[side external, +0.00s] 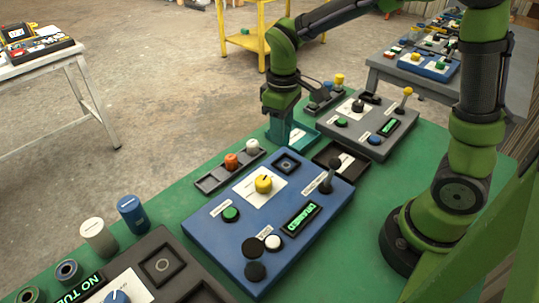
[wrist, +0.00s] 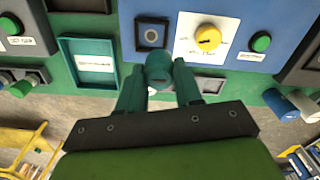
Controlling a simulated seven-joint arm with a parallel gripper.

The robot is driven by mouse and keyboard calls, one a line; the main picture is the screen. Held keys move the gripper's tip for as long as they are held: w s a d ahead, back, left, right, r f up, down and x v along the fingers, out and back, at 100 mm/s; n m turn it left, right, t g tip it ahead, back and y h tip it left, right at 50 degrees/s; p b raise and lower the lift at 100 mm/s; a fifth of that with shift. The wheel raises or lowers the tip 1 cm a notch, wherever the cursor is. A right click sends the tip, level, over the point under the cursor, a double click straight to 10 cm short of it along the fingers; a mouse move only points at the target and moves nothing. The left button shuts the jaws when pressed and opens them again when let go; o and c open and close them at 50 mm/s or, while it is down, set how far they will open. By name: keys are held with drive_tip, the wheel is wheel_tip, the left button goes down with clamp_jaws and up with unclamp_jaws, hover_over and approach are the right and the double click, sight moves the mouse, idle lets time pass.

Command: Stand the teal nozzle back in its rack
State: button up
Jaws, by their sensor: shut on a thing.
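The teal nozzle (wrist: 158,68) is between my gripper's fingertips (wrist: 158,78) in the wrist view, its round end showing. My gripper is shut on it. In the side view my gripper (side external: 281,128) points down beside the teal tray (side external: 303,134); there I cannot tell the nozzle from the teal fingers. The teal tray also shows in the wrist view (wrist: 64,48), with only a label seen in it. The grey rack (side external: 208,182) lies left of my gripper in the side view, holding an orange nozzle (side external: 231,161) and a white nozzle (side external: 252,147). In the wrist view my fingers partly hide the rack (wrist: 218,86).
A blue control panel (side external: 213,218) with a yellow knob (side external: 263,184) stands in front of the rack. A grey panel (side external: 385,150) and a black tray (side external: 328,155) are to the right. Grey and blue cylinders (side external: 132,212) stand at the left.

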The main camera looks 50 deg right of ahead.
approach(208, 183)
drive_tip(key=s+d+r, duration=0.3)
drive_tip(key=s, duration=0.1)
drive_tip(key=w+a+r, duration=0.1)
drive_tip(key=w+a, duration=0.2)
drive_tip(key=w, duration=0.1)
wheel_tip(208, 183, down, 10)
drive_tip(key=shift+r, duration=0.2)
drive_tip(key=shift+f, duration=0.15)
drive_tip(key=o, duration=1)
